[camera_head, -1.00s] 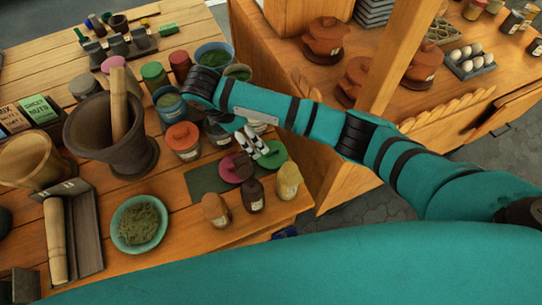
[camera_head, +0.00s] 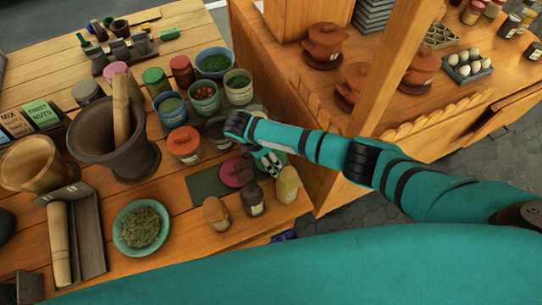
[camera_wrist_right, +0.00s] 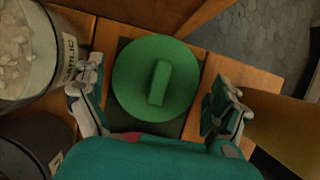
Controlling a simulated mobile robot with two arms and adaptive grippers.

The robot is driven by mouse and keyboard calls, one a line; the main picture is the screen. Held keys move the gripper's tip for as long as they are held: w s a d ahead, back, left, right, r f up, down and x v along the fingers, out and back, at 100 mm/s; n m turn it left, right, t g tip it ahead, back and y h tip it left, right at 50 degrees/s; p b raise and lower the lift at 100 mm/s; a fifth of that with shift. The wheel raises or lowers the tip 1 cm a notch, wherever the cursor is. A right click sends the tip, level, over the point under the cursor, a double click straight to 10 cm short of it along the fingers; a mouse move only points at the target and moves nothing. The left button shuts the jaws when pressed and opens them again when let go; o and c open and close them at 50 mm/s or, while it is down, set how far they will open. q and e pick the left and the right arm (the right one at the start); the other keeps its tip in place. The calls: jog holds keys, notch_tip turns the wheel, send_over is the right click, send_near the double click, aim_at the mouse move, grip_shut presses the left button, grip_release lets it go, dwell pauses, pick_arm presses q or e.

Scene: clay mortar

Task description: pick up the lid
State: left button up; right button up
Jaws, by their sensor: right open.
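A round green lid (camera_wrist_right: 135,85) with a raised bar handle lies on a dark mat (camera_wrist_right: 188,125) in the right wrist view. My right gripper (camera_wrist_right: 157,105) is open, with one finger to each side of the lid and apart from it. In the head view the gripper (camera_head: 271,164) points down at the front right of the table and hides most of the green lid. A magenta lid (camera_head: 234,173) lies on the mat left of it. My left gripper is not in view.
A jar with a "garlic" label (camera_wrist_right: 70,50) stands close to the left finger. Shakers (camera_head: 216,214) stand in front of the gripper, bowls and jars (camera_head: 206,106) behind it. A mortar (camera_head: 105,150) is further left. The table's right edge is close.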

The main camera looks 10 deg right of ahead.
jog(key=shift+f, duration=0.15)
jog(key=c, duration=0.7)
